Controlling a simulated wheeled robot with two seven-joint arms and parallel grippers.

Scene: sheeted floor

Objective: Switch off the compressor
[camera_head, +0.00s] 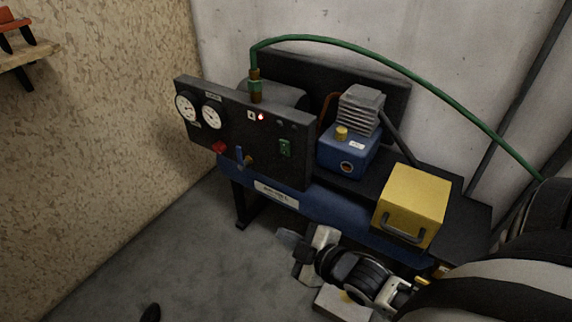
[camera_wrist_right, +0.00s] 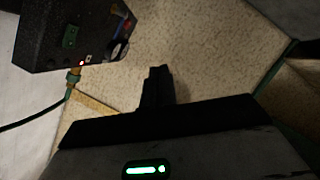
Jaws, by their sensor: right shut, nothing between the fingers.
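The compressor has a dark control panel (camera_head: 235,165) on a blue tank (camera_head: 330,215). On the panel are a green switch (camera_head: 285,148), a lit red lamp (camera_head: 261,117), a red knob (camera_head: 219,147), a blue lever (camera_head: 239,156) and two round gauges. The panel (camera_wrist_right: 45,50) also shows at the upper left of the right wrist view, with the green switch (camera_wrist_right: 70,37) and the lit lamp (camera_wrist_right: 82,63). My right gripper (camera_head: 299,258) is shut and empty, below and in front of the tank, apart from the panel. Its closed fingers (camera_wrist_right: 157,85) show in the wrist view. My left gripper is not seen.
A green hose (camera_head: 385,63) arches from the panel top to the right. A blue pump with a grey finned head (camera_head: 361,108) and a yellow box (camera_head: 413,200) stand behind my right arm. A shelf (camera_head: 25,57) is on the left wall. The floor at front left is mostly clear.

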